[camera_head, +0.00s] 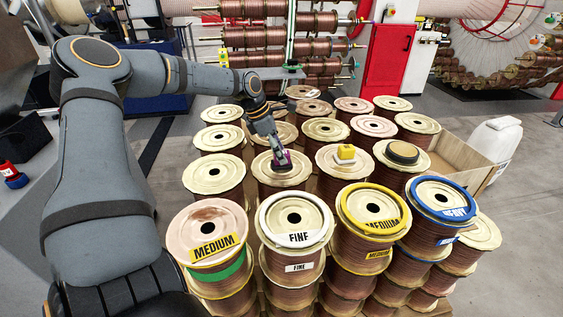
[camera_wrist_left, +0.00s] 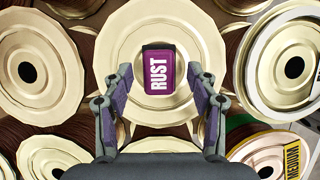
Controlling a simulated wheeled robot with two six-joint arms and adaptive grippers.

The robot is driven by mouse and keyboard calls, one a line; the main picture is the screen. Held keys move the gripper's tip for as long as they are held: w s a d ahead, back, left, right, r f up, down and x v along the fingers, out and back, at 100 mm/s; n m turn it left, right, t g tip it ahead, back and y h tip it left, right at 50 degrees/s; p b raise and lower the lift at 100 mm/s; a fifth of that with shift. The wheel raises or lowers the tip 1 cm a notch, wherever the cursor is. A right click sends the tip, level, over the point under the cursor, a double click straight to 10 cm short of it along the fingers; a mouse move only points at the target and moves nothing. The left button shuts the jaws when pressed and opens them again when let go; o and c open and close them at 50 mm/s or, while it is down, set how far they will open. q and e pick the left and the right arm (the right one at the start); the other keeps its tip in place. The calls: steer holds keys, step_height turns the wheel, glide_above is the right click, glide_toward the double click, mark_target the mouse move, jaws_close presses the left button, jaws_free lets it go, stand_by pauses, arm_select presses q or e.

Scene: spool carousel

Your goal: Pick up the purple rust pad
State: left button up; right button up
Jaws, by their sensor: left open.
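The purple rust pad (camera_wrist_left: 158,72) lies on the pale top flange of a spool (camera_wrist_left: 130,30) in the left wrist view. It is a small block with a dark rim and the white word RUST. My left gripper (camera_wrist_left: 160,100) is open, its two fingers apart on either side below the pad in that view, with nothing between the tips. In the head view my left gripper (camera_head: 281,160) comes down over the same spool and hides most of the pad. I do not see my right gripper.
Several copper wire spools stand close together. A yellow block (camera_head: 346,152) and a dark round disc (camera_head: 403,152) sit on neighbouring spools. Front spools carry FINE (camera_head: 298,240), MEDIUM and HEAVY labels.

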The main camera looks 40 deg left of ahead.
arm_select(q)
steer(key=shift+x, duration=0.8)
steer(key=shift+w+f, duration=0.15)
steer(key=c, duration=0.4)
jaws_close()
arm_select(e)
steer(key=shift+w+d+r, duration=0.1)
steer(key=shift+w, duration=0.45)
